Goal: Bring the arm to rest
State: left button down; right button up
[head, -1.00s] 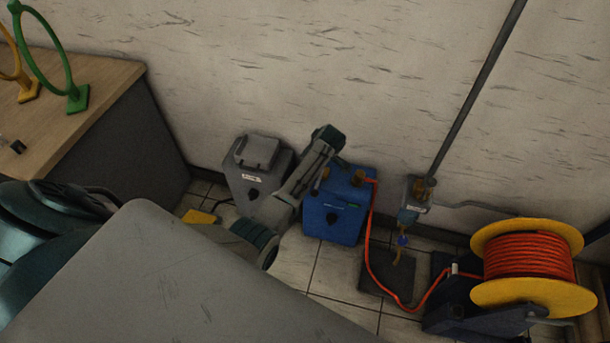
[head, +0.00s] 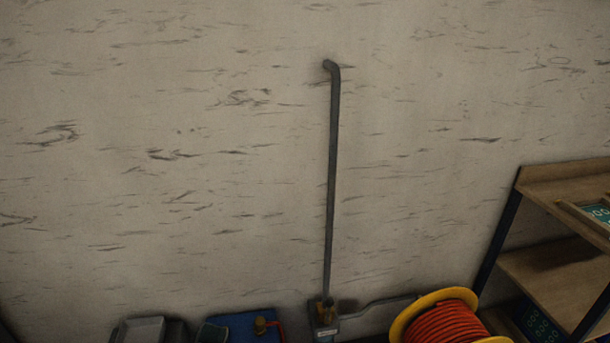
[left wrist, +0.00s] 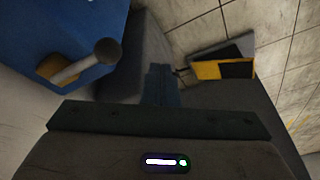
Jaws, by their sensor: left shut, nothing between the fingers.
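My left gripper (left wrist: 163,86) shows in the left wrist view with its fingers together and nothing between them. It hangs over the floor beside a blue unit (left wrist: 50,25). The blue unit has a brass fitting with a grey knob (left wrist: 85,65). In the head view a dark teal piece, apparently part of my left arm, just shows at the bottom edge, left of the blue unit (head: 245,325). The left fingertips are not visible in the head view. My right gripper is in neither view.
A grey machine (head: 140,330) stands at the bottom left. A dark pipe (head: 332,190) runs up the wall. An orange hose reel (head: 445,325) and wooden shelving (head: 560,265) are at the right. A yellow and black item (left wrist: 222,68) lies on the tiled floor (left wrist: 285,45).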

pick_arm(q)
jog(key=s+f+m+h, duration=0.1)
jog(key=s+f+m, duration=0.3)
jog(key=s+f, duration=0.6)
jog(key=s+f+m+h, duration=0.1)
jog(key=s+f+m, duration=0.3)
jog(key=s+f, duration=0.55)
jog(key=s+f+m, duration=0.2)
jog(key=s+m, duration=0.1)
jog(key=s, duration=0.8)
jog(key=s+f+m+t, duration=0.1)
jog(key=s+m, duration=0.2)
jog(key=s, duration=0.8)
jog(key=shift+f+h+p, duration=0.3)
jog(key=shift+f+p, duration=0.05)
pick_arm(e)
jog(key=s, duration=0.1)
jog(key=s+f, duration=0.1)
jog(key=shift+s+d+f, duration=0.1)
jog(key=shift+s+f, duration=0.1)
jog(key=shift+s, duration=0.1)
pick_arm(q)
jog(key=shift+d, duration=0.1)
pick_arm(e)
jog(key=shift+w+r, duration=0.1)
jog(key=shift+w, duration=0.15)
